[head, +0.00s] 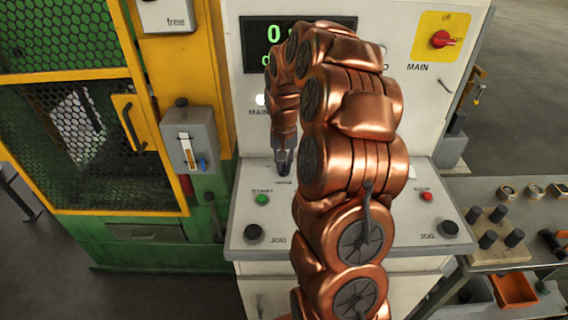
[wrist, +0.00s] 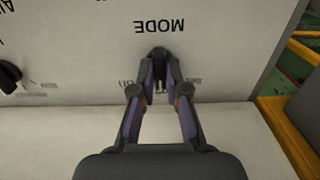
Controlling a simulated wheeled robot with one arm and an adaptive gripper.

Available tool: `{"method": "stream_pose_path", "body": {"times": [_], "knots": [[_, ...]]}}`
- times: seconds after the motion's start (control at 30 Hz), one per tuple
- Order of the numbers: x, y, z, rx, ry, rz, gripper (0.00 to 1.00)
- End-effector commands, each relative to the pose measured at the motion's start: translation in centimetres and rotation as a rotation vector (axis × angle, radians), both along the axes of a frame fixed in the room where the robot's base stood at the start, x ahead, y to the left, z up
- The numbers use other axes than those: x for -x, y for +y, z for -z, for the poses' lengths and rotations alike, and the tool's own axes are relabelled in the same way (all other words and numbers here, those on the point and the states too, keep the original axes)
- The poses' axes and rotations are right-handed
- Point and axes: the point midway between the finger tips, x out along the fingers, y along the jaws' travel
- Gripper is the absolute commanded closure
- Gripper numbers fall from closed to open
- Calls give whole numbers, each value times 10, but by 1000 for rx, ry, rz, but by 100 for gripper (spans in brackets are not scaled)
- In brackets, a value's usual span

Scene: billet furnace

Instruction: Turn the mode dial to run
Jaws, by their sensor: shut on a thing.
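The mode dial (wrist: 159,54) is a dark knob on the pale panel in the wrist view, under the upside-down word MODE. My gripper (wrist: 159,85) has its two fingers closed in around the dial, one on each side, and is shut on it. The fingers hide most of the dial and part of the small labels beside it, so its setting cannot be read. In the head view my gripper (head: 284,165) points down at the console near its left part, and the dial is hidden behind it.
A green start button (head: 262,199) and a black jog knob (head: 254,233) sit near my gripper. A red stop button (head: 427,196) and a red main switch (head: 441,39) are to the right. A yellow-framed mesh cage stands at left, and a bench with pegs (head: 488,239) at right.

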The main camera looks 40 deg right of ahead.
Motion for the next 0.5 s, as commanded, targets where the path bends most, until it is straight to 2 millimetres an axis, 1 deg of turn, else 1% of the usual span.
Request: {"method": "stream_pose_path", "body": {"times": [0.5], "knots": [[0, 0, 2, 2, -2, 27, 100]]}}
